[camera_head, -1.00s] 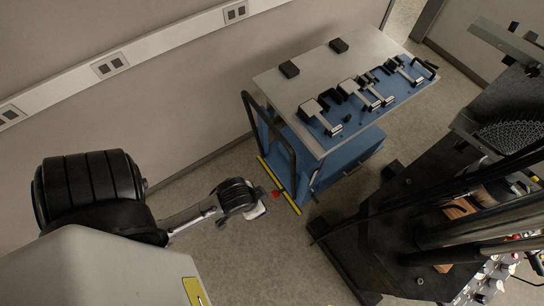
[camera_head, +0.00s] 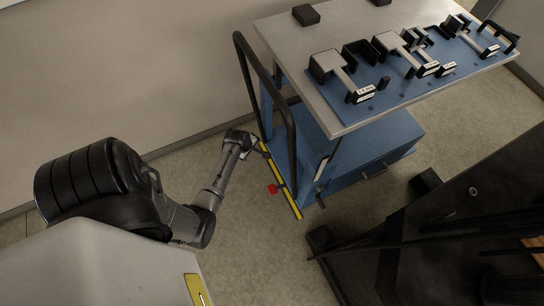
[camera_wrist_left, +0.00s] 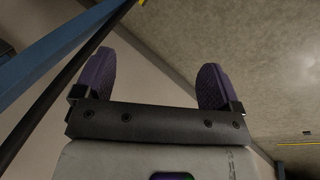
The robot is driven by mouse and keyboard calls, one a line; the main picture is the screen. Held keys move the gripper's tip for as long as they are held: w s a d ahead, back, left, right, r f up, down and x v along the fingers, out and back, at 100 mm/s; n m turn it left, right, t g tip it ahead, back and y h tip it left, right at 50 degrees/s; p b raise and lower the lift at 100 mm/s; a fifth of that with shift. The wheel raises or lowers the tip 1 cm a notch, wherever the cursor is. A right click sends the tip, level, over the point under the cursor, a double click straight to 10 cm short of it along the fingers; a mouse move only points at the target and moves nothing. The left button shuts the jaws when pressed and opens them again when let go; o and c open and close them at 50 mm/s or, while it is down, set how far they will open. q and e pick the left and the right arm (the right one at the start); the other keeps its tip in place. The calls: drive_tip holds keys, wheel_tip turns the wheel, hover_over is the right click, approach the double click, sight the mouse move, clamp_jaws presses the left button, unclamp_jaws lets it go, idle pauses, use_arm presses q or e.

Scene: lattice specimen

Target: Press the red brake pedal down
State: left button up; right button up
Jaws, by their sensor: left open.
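The red brake pedal (camera_head: 272,189) is a small red tab low on the cart, sticking out beside the yellow bar (camera_head: 279,178) along the cart's bottom edge. My left gripper (camera_head: 260,149) reaches in from the left near the cart's black handle, up the picture from the pedal and apart from it. In the left wrist view the left gripper (camera_wrist_left: 153,78) is open, its two purple-padded fingers wide apart with nothing between them. The pedal cannot be made out in that view. My right gripper is not in view.
The blue cart (camera_head: 345,165) carries a grey top (camera_head: 285,38) with metal fixtures on a blue plate (camera_head: 398,88). Its black handle (camera_head: 243,62) stands close to my left gripper. A dark machine (camera_head: 450,225) stands at the right. The floor left of the pedal is clear.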

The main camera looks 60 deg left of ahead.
use_arm(q)
wheel_tip(320, 180, down, 17)
drive_tip(key=n+h+b, duration=0.1)
drive_tip(key=n+b, duration=0.5)
drive_tip(key=b, duration=0.3)
drive_tip(key=n+t+h+b, duration=0.1)
drive_tip(key=n+b, duration=0.6)
drive_tip(key=b, duration=0.1)
approach(273, 189)
drive_tip(key=b+x, duration=0.3)
drive_tip(key=b, duration=0.1)
drive_tip(key=b+x, duration=0.3)
drive_tip(key=b, duration=0.2)
drive_tip(key=shift+s+a+f, duration=0.1)
drive_tip(key=shift+a+f, duration=0.05)
drive_tip(key=shift+f, duration=0.2)
drive_tip(key=shift+b+x, duration=1.25)
drive_tip(key=shift+b, duration=0.1)
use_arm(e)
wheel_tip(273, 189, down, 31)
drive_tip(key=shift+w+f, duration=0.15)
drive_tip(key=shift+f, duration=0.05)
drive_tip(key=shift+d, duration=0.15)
use_arm(q)
drive_tip(key=shift+c, duration=0.3)
